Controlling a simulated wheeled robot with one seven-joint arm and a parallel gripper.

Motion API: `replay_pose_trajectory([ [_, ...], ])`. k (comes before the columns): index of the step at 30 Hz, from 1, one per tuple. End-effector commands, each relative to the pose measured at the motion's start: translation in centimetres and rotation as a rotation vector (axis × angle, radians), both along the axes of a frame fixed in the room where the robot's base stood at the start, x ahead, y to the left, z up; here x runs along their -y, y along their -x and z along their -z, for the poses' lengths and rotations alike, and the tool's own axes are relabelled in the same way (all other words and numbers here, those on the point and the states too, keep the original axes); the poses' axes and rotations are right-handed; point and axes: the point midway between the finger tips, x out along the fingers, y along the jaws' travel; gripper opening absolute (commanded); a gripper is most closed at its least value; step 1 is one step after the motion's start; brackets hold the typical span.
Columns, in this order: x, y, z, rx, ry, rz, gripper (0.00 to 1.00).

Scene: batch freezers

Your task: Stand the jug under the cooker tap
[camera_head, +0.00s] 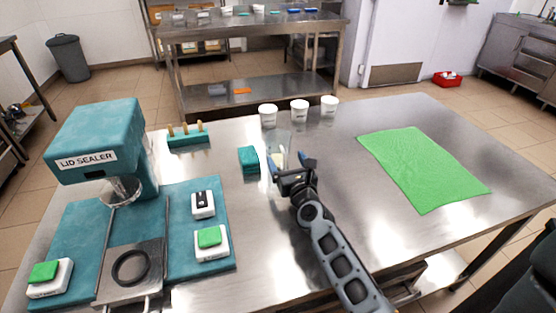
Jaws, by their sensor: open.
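A clear, see-through vessel, which looks like the jug (278,143), stands on the steel table in front of my gripper. My gripper (292,164) is open, with its two fingers spread at the near side of the vessel. The gripper hides part of the vessel's lower right, and I cannot tell whether a finger touches it. No cooker tap that I can make out is in view.
A teal lid sealer (98,140) with switches stands at the left. A teal block (249,160) is just left of the vessel. White tubs (299,109) stand behind it, and a teal rack (188,138) behind left. A green cloth (420,165) lies at the right.

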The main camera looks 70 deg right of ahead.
Motion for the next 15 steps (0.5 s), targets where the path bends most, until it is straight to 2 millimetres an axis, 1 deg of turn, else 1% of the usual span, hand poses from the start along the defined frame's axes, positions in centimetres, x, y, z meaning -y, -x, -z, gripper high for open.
replay_pose_trajectory([
  [1, -0.1, -0.1, 1.4, -0.002, 0.003, -0.003, 0.88],
  [6, -0.1, -0.1, 4.0, -0.002, 0.002, -0.004, 0.88],
  [7, 0.0, -0.1, 4.2, -0.003, 0.003, -0.003, 0.88],
  [8, 0.6, -0.6, 3.4, 0.0, 0.004, 0.0, 0.88],
  [10, 1.3, -1.1, 3.4, -0.001, 0.002, -0.001, 0.88],
  [15, 2.0, -1.8, 3.4, -0.002, 0.002, -0.002, 0.88],
])
